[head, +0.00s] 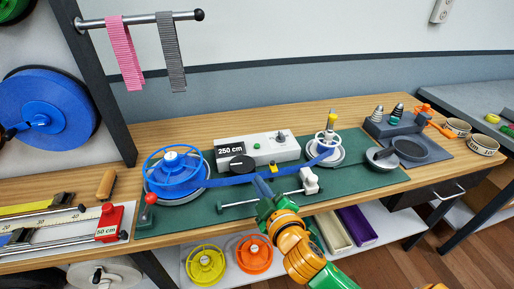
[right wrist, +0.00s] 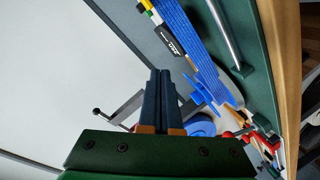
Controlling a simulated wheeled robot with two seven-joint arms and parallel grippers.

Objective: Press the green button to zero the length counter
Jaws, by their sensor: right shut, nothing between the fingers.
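The white counter box (head: 290,147) stands at the back of the green mat (head: 365,181) in the head view. Its black display (head: 231,150) reads 250 cm. A small green button (head: 257,146) sits on the box's face, right of the display. My right gripper (head: 259,182) is shut and empty, in front of the box and below the button in the picture, apart from it. In the right wrist view its dark blue fingers (right wrist: 160,74) are together. My left gripper is not in view.
A blue strap (head: 231,181) runs from the blue reel (head: 174,178) past the box to a smaller spool (head: 325,153). A metal rod (head: 240,205) lies in front of it. A red clamp block (head: 109,222) stands left. Pink and grey straps hang above.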

